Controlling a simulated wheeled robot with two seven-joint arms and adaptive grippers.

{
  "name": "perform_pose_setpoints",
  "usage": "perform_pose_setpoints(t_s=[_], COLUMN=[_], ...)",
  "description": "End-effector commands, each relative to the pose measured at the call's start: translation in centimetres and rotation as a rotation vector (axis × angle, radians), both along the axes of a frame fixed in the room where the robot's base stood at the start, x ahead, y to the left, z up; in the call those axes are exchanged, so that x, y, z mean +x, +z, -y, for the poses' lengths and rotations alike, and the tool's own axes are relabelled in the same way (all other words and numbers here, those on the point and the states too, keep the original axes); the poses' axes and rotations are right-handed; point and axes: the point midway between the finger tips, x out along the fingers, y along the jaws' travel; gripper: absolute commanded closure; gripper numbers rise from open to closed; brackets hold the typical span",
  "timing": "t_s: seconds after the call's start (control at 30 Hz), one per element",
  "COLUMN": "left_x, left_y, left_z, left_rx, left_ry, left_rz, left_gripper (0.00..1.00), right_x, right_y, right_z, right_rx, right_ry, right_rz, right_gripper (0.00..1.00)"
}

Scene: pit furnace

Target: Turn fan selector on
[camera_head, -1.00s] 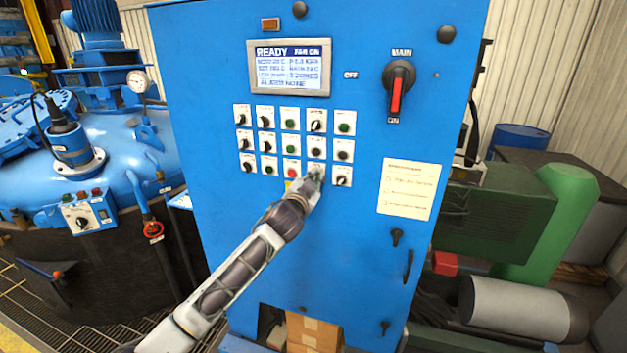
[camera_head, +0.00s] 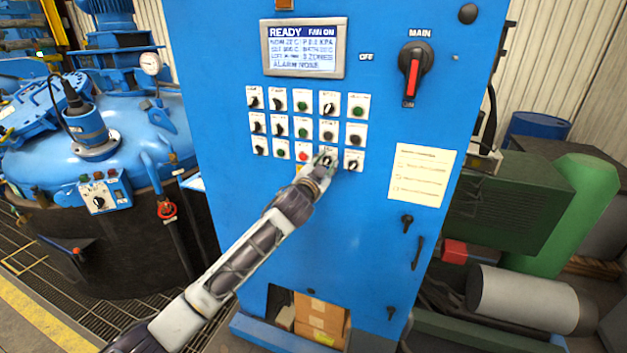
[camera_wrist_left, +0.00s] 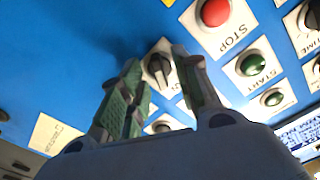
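A black selector knob on a white plate (camera_wrist_left: 158,68) sits beside the red STOP button in the left wrist view. It is in the bottom row of the blue panel; in the head view my gripper partly covers this selector. Its label is not readable. My left gripper (camera_head: 325,163) is at this plate. In the left wrist view its green-padded fingers (camera_wrist_left: 160,85) are apart, with the knob showing between their tips; I cannot tell whether they touch it. The display (camera_head: 303,48) reads READY and FAN ON. My right gripper is not in view.
Several selectors and buttons sit close around, including the red STOP button (camera_wrist_left: 213,12) and green START button (camera_wrist_left: 250,65). The red-handled MAIN switch (camera_head: 413,76) is upper right. A paper notice (camera_head: 422,175) is to the right. The blue vessel (camera_head: 115,165) stands at left.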

Motion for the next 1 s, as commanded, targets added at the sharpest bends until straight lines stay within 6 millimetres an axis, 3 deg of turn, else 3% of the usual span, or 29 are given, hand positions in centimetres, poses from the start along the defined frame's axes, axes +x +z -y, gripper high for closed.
perform_pose_setpoints(t_s=[1.0], left_x=[-8.9], left_y=[-0.2], left_z=[-2.9], left_rx=[0.002], left_ry=[0.001], left_rz=[-0.003], left_gripper=[0.68], right_x=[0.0], right_y=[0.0], right_z=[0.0], right_rx=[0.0], right_ry=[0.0], right_rz=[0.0], right_gripper=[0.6])
